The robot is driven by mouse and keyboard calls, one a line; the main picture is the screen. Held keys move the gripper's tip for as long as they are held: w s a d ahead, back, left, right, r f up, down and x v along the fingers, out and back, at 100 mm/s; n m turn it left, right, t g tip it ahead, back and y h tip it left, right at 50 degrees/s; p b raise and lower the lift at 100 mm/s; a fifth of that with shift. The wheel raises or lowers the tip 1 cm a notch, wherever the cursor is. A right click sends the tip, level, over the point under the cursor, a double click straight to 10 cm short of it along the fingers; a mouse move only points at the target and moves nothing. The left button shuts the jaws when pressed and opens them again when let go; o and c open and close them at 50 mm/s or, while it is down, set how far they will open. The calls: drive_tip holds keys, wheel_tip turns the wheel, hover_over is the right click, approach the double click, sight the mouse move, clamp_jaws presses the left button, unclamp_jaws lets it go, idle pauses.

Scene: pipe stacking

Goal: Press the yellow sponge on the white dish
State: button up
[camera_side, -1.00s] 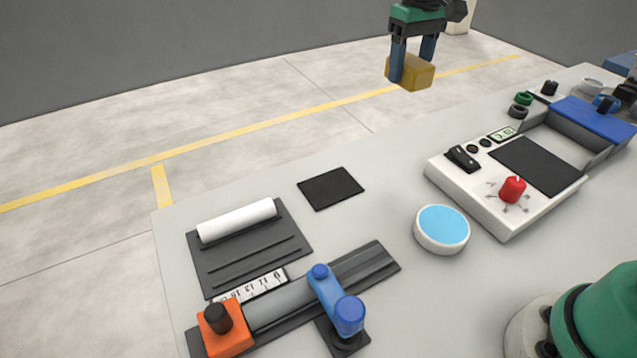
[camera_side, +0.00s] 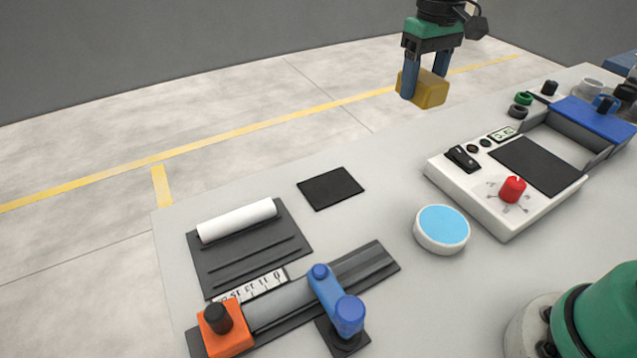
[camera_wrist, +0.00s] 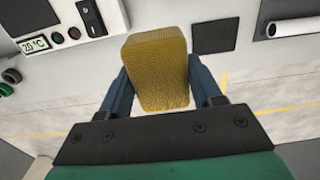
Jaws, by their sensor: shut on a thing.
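The yellow sponge (camera_side: 426,90) is a block held in the air between the two blue fingers of my gripper (camera_side: 425,82). In the wrist view the sponge (camera_wrist: 157,70) sits between the fingers of my gripper (camera_wrist: 157,88), with a finger against each side. The white dish (camera_side: 442,229) is round, with a light blue top, and rests on the table in the side view. My gripper is well above and behind the dish, apart from it. The dish does not show in the wrist view.
A white console (camera_side: 505,185) with a red knob (camera_side: 512,189) stands right of the dish. A black square pad (camera_side: 331,188) and a white roller (camera_side: 237,220) lie to the left. A blue clamp lever (camera_side: 337,303) stands at the front. Bare table surrounds the dish.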

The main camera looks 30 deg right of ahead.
approach(444, 224)
drive_tip(key=shift+f, duration=2.95)
drive_tip(key=shift+f, duration=0.55)
wheel_tip(444, 224, up, 7)
idle(0.4)
idle(0.3)
